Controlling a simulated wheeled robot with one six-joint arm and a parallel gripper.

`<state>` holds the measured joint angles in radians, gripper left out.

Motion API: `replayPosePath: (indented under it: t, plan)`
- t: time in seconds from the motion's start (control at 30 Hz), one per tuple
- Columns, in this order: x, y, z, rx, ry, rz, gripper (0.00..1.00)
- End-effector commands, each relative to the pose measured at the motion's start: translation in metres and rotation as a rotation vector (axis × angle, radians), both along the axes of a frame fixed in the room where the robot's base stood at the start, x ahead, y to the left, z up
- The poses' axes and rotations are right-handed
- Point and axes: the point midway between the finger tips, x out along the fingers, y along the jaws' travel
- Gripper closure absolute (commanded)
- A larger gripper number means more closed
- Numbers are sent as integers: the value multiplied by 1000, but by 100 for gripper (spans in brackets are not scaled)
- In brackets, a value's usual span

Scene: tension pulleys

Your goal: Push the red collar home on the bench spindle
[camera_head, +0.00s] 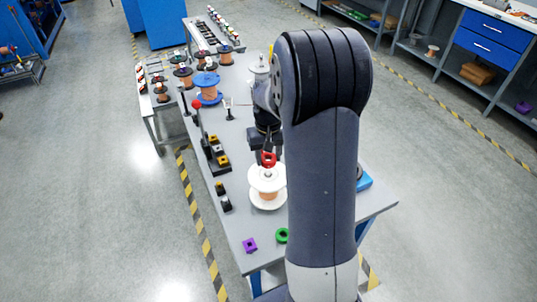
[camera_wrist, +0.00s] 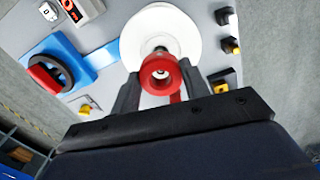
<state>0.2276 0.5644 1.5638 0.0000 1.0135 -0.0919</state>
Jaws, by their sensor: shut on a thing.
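The red collar (camera_head: 268,159) is a short ring with a hole through it. In the wrist view the collar (camera_wrist: 150,84) sits between the two dark fingers of my gripper (camera_wrist: 161,82), which is shut on it. In the head view my gripper (camera_head: 268,152) is above the white-flanged spool (camera_head: 267,198) with copper-coloured winding. The spool's white flange (camera_wrist: 180,22) is behind the collar in the wrist view. The bench spindle (camera_wrist: 160,50) shows as a short dark tip at the spool's centre. I cannot tell whether the collar is around the spindle or just above it.
A rack with yellow-and-black blocks (camera_head: 217,155) and a red-knobbed lever (camera_head: 196,105) stand left of the spool.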

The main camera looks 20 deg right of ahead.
Motion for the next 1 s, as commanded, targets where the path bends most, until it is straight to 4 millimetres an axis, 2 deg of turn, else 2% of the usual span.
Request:
replayPosePath:
  t: [0.5,1.0]
  plan:
    - [0,0,-18,0,-1,0,79]
    - [0,0,-18,0,0,0,79]
